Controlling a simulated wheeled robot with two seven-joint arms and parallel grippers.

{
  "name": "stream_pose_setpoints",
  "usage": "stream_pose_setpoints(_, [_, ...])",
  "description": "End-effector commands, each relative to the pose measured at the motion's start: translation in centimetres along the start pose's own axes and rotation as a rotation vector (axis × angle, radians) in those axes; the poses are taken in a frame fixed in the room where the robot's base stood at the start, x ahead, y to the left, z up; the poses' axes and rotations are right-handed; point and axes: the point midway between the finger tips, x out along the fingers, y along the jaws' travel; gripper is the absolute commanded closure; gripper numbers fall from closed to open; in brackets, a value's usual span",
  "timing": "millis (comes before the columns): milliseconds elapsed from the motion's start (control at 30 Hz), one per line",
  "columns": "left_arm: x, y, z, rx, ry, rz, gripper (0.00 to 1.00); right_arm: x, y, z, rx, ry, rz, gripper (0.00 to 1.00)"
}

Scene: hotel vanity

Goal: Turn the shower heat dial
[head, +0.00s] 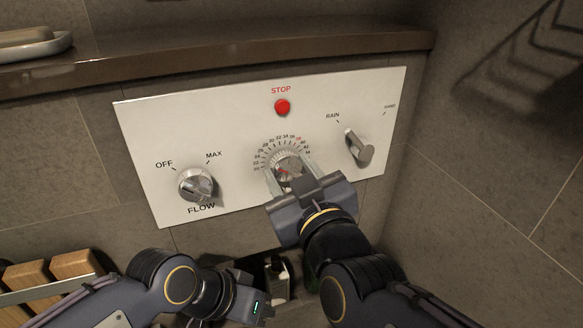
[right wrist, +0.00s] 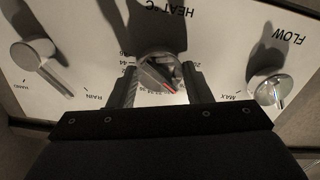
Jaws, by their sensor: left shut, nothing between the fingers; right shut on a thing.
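The heat dial (head: 287,168) is a round metal knob with a red pointer mark, at the middle of a white control panel (head: 235,120). A ring of temperature numbers surrounds its upper side. My right gripper (head: 289,178) is at the dial, shut on it with one finger on each side. In the right wrist view the dial (right wrist: 160,72) sits between the two fingers, and its red mark points down and right in that picture. My left gripper (head: 250,305) is low in the head view, below the panel and away from the dial. Its fingers are hard to see.
The flow knob (head: 196,185) is left of the dial. The rain/hand lever (head: 359,148) is to the right, and the red stop button (head: 282,107) is above. A brown ledge (head: 230,54) runs over the panel. A bottle (head: 278,278) stands in a dark recess below. A tiled wall (head: 490,190) closes off the right.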

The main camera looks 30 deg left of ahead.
Motion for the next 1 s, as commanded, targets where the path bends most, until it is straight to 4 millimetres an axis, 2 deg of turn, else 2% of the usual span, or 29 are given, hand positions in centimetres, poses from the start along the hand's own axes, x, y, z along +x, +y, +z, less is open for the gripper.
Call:
stream_pose_setpoints(267, [-0.30, 0.14, -0.15, 0.000, 0.000, 0.000, 1.00, -0.02, 0.08, -0.01, 0.115, -0.002, 0.001, 0.78])
stream_pose_setpoints(700, [-0.45, 0.21, -0.23, 0.000, 0.000, 0.000, 1.00, -0.02, -0.04, 0.06, 0.426, -0.002, -0.001, 0.78])
stream_pose_setpoints(1000, [-0.38, 0.17, -0.19, 0.000, 0.000, 0.000, 1.00, -0.02, -0.12, 0.01, 0.551, -0.001, -0.002, 0.78])
